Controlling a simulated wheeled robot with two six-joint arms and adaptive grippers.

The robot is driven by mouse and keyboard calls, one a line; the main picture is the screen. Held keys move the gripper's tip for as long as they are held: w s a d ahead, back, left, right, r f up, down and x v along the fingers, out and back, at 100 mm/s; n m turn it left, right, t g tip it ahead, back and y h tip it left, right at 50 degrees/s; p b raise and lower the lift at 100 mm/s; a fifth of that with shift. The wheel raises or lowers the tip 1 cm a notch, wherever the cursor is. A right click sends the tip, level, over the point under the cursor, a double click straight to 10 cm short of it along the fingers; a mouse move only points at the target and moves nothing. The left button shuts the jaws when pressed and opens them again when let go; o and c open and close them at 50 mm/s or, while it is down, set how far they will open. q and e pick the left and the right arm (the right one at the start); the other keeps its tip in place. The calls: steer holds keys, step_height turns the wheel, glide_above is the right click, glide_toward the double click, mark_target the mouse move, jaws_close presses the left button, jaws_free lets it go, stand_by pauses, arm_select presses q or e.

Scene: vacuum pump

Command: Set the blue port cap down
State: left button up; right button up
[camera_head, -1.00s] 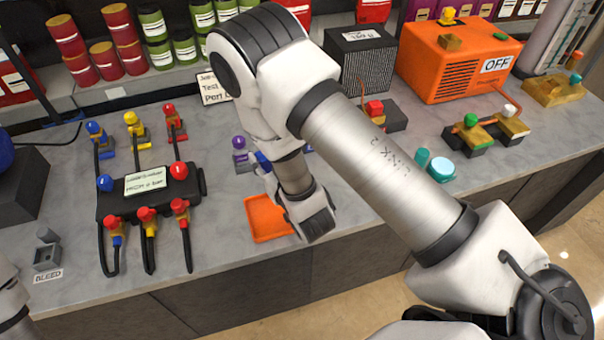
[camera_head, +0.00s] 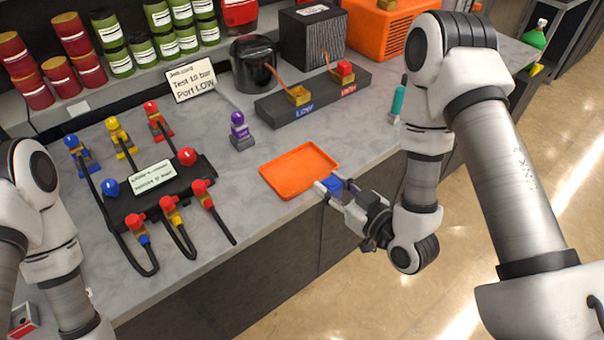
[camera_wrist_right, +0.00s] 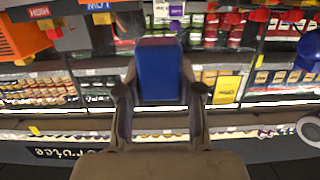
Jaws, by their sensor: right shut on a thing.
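The blue port cap (camera_head: 334,184) is between the fingertips of my right gripper (camera_head: 336,189), which is shut on it. They are at the front right corner of an orange tray (camera_head: 298,169), near the counter's front edge. I cannot tell whether the cap touches the tray. In the right wrist view the cap is a blue block (camera_wrist_right: 159,68) between the two fingers of the right gripper (camera_wrist_right: 160,96). My left arm shows at the left of the head view, but its gripper is out of sight.
A black manifold with coloured valves and hoses (camera_head: 150,178) lies left of the tray. A purple-topped fitting (camera_head: 240,130) stands behind the tray. A dark block with LOW and HIGH ports (camera_head: 312,97) lies farther back. The tray looks empty.

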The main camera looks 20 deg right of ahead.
steer(key=b+x, duration=0.7)
steer(key=shift+w+d+r, duration=0.25)
steer(key=shift+d+r, duration=0.05)
steer(key=shift+r, duration=0.1)
steer(key=p, duration=0.1)
glide_above(299, 171)
steer(key=shift+s+f, duration=0.35)
steer(key=f, duration=0.3)
steer(key=shift+w+f, duration=0.2)
steer(key=shift+w, duration=0.05)
steer(key=shift+f, duration=0.35)
steer(key=o, duration=1.2)
steer(key=shift+c, duration=0.2)
arm_select(q)
step_height(299, 171, down, 8)
steer(key=shift+a, duration=0.2)
